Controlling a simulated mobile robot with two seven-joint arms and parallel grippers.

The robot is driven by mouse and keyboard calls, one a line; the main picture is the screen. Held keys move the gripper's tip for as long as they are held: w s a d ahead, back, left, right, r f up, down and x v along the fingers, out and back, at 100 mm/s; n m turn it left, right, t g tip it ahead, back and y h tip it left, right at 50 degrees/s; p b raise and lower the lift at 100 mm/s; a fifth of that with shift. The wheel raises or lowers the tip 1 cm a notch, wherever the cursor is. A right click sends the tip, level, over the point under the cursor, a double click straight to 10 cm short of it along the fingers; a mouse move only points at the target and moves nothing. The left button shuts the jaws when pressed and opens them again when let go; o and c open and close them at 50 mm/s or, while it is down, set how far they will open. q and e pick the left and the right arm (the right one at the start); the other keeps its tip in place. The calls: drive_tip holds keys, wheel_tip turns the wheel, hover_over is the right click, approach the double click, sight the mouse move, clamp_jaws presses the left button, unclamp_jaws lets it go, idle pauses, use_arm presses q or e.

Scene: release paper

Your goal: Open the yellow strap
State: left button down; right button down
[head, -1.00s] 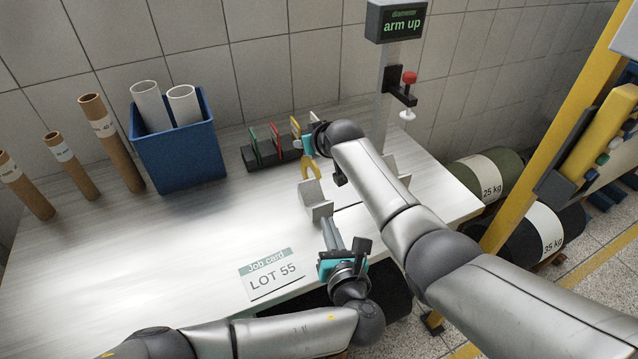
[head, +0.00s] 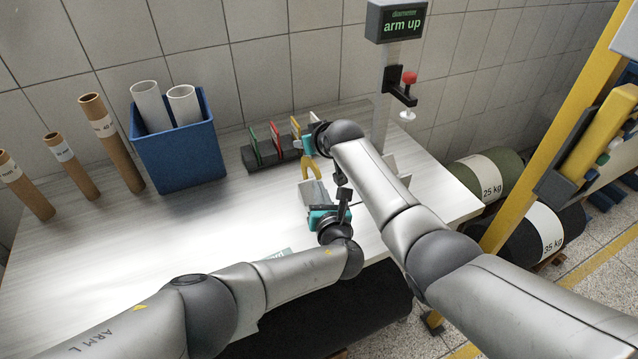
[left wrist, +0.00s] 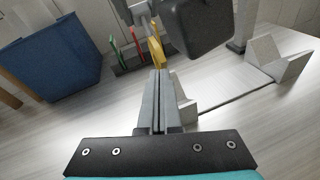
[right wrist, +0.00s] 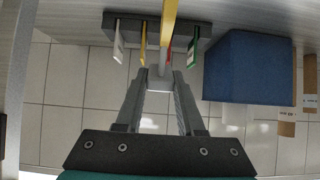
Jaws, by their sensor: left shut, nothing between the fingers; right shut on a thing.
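My right arm hides part of the cradle.
A rack (head: 262,153) with several coloured tabs stands just behind the right gripper. A blue bin (head: 180,157) with white tubes and several brown tubes stand at the left. A gauge post (head: 382,110) rises at the right. The table's left middle is clear.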

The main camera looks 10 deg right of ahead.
sight(316, 172)
use_arm(q)
drive_tip(key=shift+w+r, duration=0.35)
drive_tip(key=shift+w, duration=0.25)
use_arm(e)
drive_tip(key=shift+f, duration=0.1)
use_arm(q)
drive_tip(key=shift+w+r, duration=0.2)
drive_tip(key=shift+w+a+r+g, duration=0.2)
drive_tip(key=shift+w+r+g, duration=0.1)
drive_tip(key=shift+w+r, duration=0.2)
use_arm(e)
drive_tip(key=shift+s+a, duration=0.15)
drive_tip(key=shift+s, duration=0.05)
drive_tip(key=c, duration=1)
unclamp_jaws()
use_arm(q)
drive_tip(key=shift+w+d+f, duration=0.1)
drive_tip(key=shift+f, duration=0.05)
use_arm(e)
drive_tip(key=o, duration=0.3)
drive_tip(key=shift+w, duration=0.2)
drive_tip(key=shift+o, duration=0.9)
use_arm(q)
drive_tip(key=shift+s, duration=0.2)
